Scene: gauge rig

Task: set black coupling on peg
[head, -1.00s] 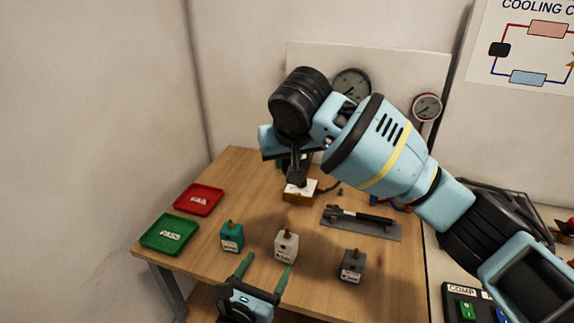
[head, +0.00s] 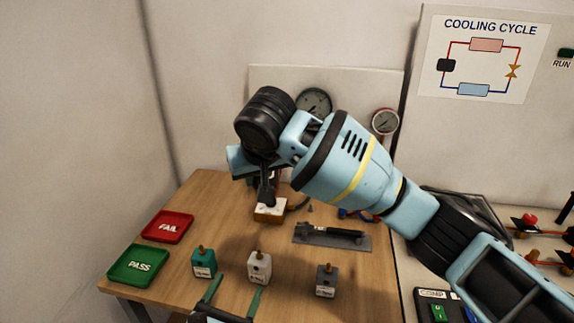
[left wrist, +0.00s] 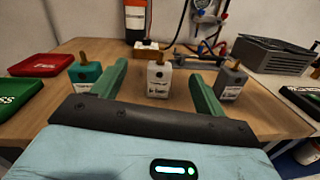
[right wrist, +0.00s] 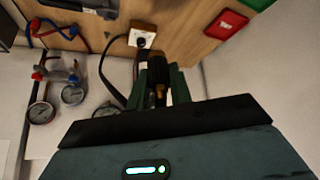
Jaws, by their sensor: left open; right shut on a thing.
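My right gripper (right wrist: 162,72) is shut on a black piece, taken to be the black coupling (right wrist: 157,68), with a brass-coloured part on the side towards the wrist. In the head view the dark piece (head: 267,190) hangs just above a small white-topped wooden block (head: 270,212). The block's top also shows in the right wrist view (right wrist: 143,34), with a dark round spot on it. I cannot tell whether the piece touches it, and no peg is clearly visible. My left gripper (head: 239,284) is open and empty at the table's front, in line with a white fitting block (left wrist: 158,80).
Teal (head: 203,263), white and grey (head: 326,281) blocks with brass tops stand along the front. The green PASS tray (head: 138,265) and red FAIL tray (head: 167,227) lie left. A grey plate with a black tool (head: 332,234) lies right of the wooden block. Gauges (head: 314,103) stand behind.

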